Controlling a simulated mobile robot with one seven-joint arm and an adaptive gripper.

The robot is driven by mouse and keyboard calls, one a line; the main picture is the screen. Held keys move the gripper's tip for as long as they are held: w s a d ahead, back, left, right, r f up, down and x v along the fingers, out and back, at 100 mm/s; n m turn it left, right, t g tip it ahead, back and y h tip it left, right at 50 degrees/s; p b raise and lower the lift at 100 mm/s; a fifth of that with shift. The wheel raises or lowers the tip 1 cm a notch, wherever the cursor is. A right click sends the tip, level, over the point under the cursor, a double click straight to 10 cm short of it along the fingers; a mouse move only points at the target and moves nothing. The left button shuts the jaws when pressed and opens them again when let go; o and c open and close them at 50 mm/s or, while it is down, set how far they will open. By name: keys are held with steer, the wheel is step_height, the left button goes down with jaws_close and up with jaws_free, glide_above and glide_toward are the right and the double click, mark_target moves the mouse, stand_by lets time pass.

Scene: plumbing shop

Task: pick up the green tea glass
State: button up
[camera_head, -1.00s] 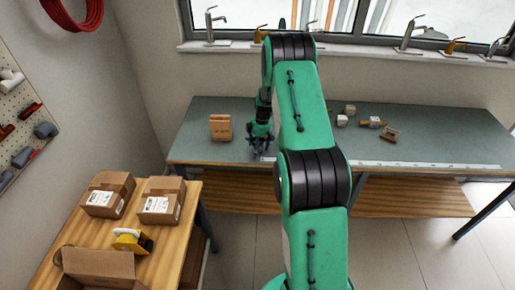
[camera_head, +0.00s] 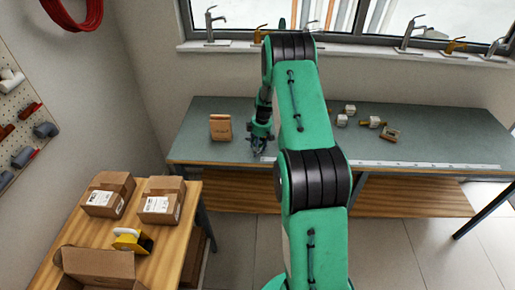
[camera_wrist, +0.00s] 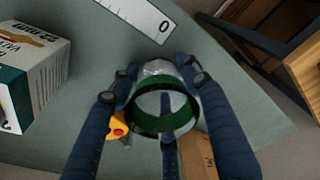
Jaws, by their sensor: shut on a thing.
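The green tea glass (camera_wrist: 160,84) shows in the wrist view as a clear round vessel with a dark green band. It sits between the fingers of my gripper (camera_wrist: 158,92), which is shut on it, with a finger against each side. In the head view my gripper (camera_head: 258,144) is low over the front left part of the workbench (camera_head: 225,157). The glass cannot be made out there. I cannot tell whether the glass touches the bench.
A ruler strip (camera_wrist: 138,16) lies along the bench's front edge. A printed box (camera_wrist: 34,75) and a small orange-yellow thing (camera_wrist: 117,126) are near my fingers. A tan box (camera_head: 220,127) stands left of my gripper. Several small fittings lie at right.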

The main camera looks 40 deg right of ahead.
steer(key=shift+r, duration=0.15)
steer(key=shift+r, duration=0.6)
step_height(320, 180, up, 2)
steer(key=shift+r, duration=0.1)
steer(key=s+a, duration=0.3)
steer(key=s, duration=0.1)
steer(key=s+a+r, duration=0.1)
steer(key=s+a, duration=0.1)
steer(key=s, duration=0.3)
steer(key=s+a, duration=0.3)
steer(key=s, duration=0.1)
steer(key=shift+s+a+r, duration=0.15)
steer(key=shift+s+a, duration=0.1)
steer(key=shift+a, duration=0.05)
steer(key=shift+c, duration=0.2)
